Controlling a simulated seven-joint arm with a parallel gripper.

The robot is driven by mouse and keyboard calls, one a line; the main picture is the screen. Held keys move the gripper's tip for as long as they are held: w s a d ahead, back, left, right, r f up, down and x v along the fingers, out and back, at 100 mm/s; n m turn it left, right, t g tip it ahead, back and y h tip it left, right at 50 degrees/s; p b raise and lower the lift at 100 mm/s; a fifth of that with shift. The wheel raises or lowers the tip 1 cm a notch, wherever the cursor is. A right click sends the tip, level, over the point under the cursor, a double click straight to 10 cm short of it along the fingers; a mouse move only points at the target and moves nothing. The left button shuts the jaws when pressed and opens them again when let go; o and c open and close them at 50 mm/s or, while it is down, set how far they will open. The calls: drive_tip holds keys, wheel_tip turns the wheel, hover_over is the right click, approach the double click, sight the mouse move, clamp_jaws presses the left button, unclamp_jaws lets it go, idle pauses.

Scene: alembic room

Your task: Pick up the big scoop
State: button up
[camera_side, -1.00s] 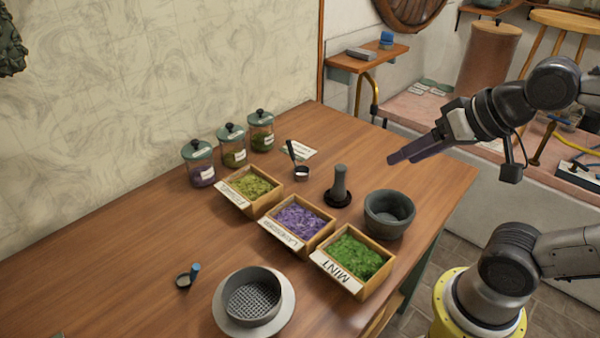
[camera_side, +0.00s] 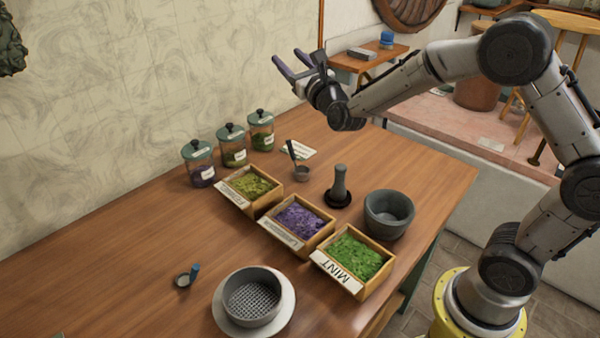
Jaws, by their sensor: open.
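A scoop with an upright dark handle and a round cup (camera_side: 301,174) stands on the table behind the boxes, near the jars. A second scoop with a short blue handle (camera_side: 183,281) lies at the front left; it looks like the smaller of the two. My gripper (camera_side: 284,54) is open and empty, raised well above the back of the table. Its purple fingers are spread and point up and left, toward the wall. It is apart from both scoops.
Three lidded jars (camera_side: 232,147) stand along the wall. Three wooden boxes of herbs, with the mint box (camera_side: 377,284) nearest, fill the middle. A pestle (camera_side: 339,183), a mortar (camera_side: 388,213) and a sieve on a plate (camera_side: 285,318) stand around them. The table's left side is clear.

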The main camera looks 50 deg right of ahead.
drive_tip(key=m+g+h, duration=0.1)
drive_tip(key=m, duration=0.1)
hover_over(292, 148)
wheel_tip(292, 148, down, 12)
drive_tip(key=f, duration=0.1)
drive_tip(key=shift+n+g, duration=0.5)
drive_tip(key=shift+g, duration=0.3)
drive_tip(key=f, duration=0.8)
drive_tip(key=s+f, duration=0.1)
drive_tip(key=f, duration=0.3)
drive_tip(key=shift+a, duration=0.3)
drive_tip(key=x, duration=0.2)
drive_tip(key=f+x, duration=0.1)
drive_tip(key=x, duration=0.1)
drive_tip(key=shift+w+d+r, duration=0.1)
drive_tip(key=shift+w+d, duration=0.05)
drive_tip(key=shift+w, duration=0.35)
clamp_jaws()
